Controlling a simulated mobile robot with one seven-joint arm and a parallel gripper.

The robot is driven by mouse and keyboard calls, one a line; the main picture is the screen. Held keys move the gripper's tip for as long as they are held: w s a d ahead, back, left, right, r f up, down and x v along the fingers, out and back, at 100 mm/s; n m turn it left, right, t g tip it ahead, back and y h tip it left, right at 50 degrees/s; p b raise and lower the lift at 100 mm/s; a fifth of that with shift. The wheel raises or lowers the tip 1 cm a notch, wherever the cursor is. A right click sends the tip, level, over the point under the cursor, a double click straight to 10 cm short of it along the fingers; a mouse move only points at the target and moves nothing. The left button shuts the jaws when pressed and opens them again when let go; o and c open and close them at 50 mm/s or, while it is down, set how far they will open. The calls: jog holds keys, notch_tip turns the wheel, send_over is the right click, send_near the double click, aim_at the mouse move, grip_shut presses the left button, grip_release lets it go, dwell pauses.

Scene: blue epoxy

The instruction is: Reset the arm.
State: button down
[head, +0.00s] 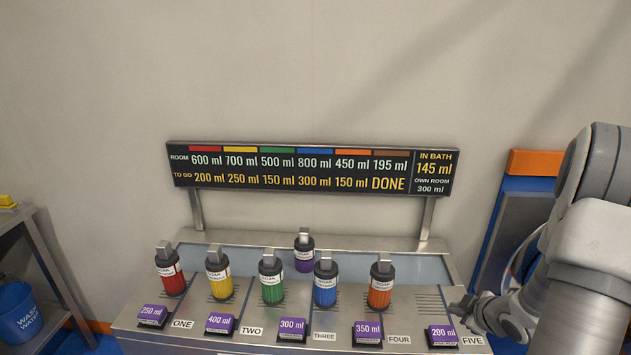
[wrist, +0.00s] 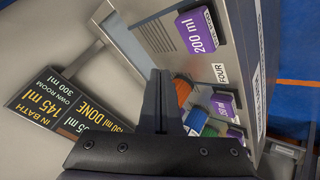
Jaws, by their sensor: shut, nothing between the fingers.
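My gripper (head: 463,306) is at the right end of the steel bench (head: 425,262), near the 200 ml block and the FIVE label. In the wrist view its dark fingers (wrist: 161,76) are together with nothing between them. My arm comes in from the right of the head view. On the bench stand upright dark-capped bottles with red (head: 173,281), yellow (head: 220,286), green (head: 272,289), blue (head: 325,292) and orange (head: 380,294) bodies. The fingers partly hide the bottles in the wrist view.
Purple volume blocks, such as the 200 ml one (head: 441,337), line the front edge. A dark board (head: 312,168) above lists volumes, with "IN BATH 145 ml". A blue bucket (head: 19,313) is at left. A blue and orange stand (head: 517,205) is behind my arm.

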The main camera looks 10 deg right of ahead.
jog(key=a+r+m+g+h, duration=0.1)
jog(key=a+r+m, duration=0.1)
jog(key=a+r, duration=0.35)
jog(key=s+a+r+m+h, duration=0.1)
jog(key=a+r+h, duration=0.1)
jog(key=r, duration=0.7)
jog(key=a+r+m+g+h, duration=0.1)
jog(key=a+r+m, duration=0.15)
jog(key=r, duration=0.45)
jog(key=s+a+r+m+y, duration=0.1)
jog(key=s+a+y, duration=0.1)
jog(key=s+a, duration=0.6)
jog(key=s+a+r+m+g+y, duration=0.1)
jog(key=s+a+r+m+y, duration=0.1)
jog(key=s+a, duration=0.7)
jog(key=shift+a+g, duration=0.2)
jog(key=shift+g, duration=0.1)
